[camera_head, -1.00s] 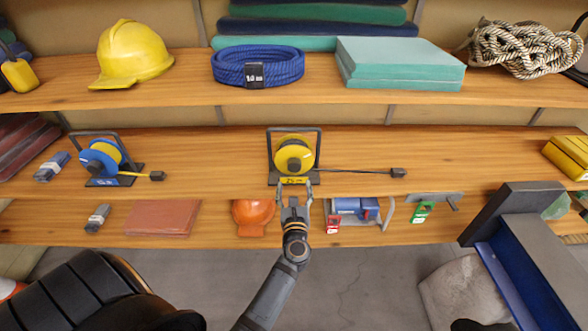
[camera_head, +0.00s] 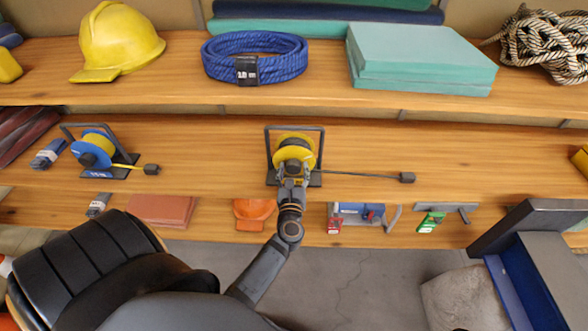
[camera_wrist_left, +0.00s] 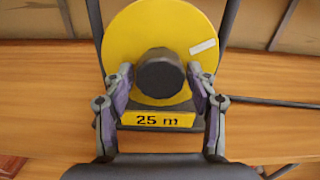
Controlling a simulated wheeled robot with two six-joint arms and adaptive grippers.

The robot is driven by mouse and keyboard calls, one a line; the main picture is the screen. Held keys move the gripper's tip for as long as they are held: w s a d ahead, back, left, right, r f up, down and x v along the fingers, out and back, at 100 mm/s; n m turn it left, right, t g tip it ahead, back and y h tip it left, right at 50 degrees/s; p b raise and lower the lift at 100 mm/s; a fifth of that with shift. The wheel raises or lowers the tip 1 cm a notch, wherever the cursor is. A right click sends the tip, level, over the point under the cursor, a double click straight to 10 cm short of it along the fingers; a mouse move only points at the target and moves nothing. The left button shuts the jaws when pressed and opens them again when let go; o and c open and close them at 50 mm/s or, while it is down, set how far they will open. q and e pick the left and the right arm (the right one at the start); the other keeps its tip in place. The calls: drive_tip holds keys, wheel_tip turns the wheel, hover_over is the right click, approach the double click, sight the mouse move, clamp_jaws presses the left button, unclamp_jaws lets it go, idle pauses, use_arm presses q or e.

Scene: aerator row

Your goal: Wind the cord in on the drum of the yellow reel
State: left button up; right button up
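The yellow reel (camera_head: 294,141) stands in its dark frame on the middle shelf. In the left wrist view its yellow disc (camera_wrist_left: 135,30) faces me, with a dark round knob (camera_wrist_left: 160,76) at the centre and a "25 m" label (camera_wrist_left: 158,119) below. Its dark cord (camera_head: 355,174) runs out to the right along the shelf and ends in a dark block (camera_head: 407,178). My left gripper (camera_head: 294,168) is in front of the reel. In the left wrist view its fingers (camera_wrist_left: 161,82) are apart, one on each side of the knob; contact is unclear. My right gripper is not in view.
A blue reel (camera_head: 97,149) with a yellow cord stands on the same shelf at left. The upper shelf edge (camera_head: 330,107) runs above the reel.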

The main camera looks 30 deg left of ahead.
use_arm(q)
drive_tip(key=c, duration=0.8)
drive_tip(key=shift+o, duration=0.2)
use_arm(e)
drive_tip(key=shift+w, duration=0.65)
use_arm(q)
drive_tip(key=shift+m, duration=0.3)
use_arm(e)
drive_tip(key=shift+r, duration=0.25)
